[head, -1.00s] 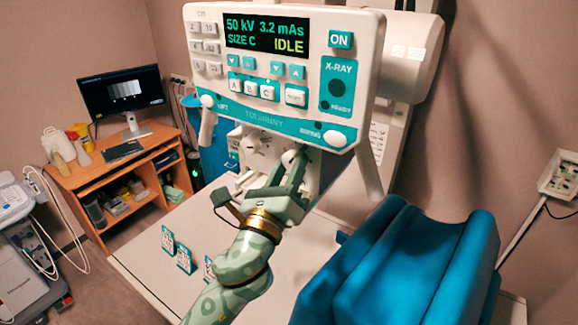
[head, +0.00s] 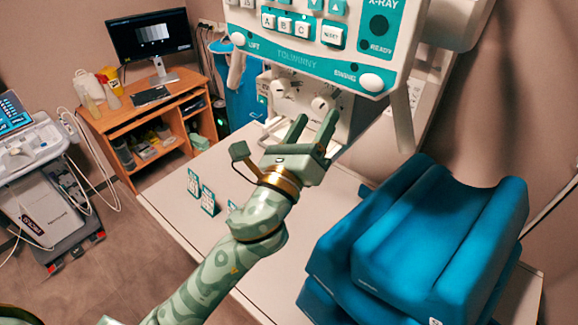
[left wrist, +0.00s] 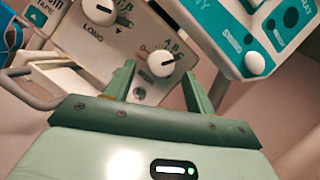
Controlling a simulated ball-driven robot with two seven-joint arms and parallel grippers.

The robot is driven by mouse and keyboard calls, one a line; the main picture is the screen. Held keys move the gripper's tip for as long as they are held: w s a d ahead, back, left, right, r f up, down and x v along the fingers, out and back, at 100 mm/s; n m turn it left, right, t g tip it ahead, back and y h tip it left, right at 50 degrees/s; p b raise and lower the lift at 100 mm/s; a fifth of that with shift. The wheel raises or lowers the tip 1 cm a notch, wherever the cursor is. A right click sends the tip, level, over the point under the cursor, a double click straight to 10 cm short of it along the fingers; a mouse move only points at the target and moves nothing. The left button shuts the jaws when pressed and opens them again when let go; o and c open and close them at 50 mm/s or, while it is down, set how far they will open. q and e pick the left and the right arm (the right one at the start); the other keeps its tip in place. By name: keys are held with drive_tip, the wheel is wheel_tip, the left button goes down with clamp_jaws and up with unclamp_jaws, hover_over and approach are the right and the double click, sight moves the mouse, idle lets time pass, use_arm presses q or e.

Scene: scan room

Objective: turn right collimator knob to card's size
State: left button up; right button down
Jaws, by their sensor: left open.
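The collimator (head: 345,118) hangs under the control panel and carries two white knobs. The right collimator knob (left wrist: 162,63) has a dark pointer line, with letters A and B visible above it; other marks are hidden or blurred. It also shows in the head view (head: 321,102). The left knob (left wrist: 99,11) is beside the word LONG. My left gripper (head: 316,116) is open, its two fingers pointing at the collimator. In the left wrist view the right knob appears between the fingertips (left wrist: 162,80); contact cannot be told. Small cards (head: 208,200) stand on the table. My right gripper is out of view.
The control panel (head: 310,58) overhangs the collimator, its screen out of the picture. A blue cushion (head: 440,240) fills the right of the white table (head: 165,205). A wooden desk (head: 130,115) with a monitor and a wheeled machine (head: 50,200) stand at the left.

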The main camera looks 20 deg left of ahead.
use_arm(q)
drive_tip(key=b+v, duration=0.4)
drive_tip(key=v, duration=0.9)
drive_tip(key=shift+s, duration=0.25)
drive_tip(key=shift+f, duration=0.2)
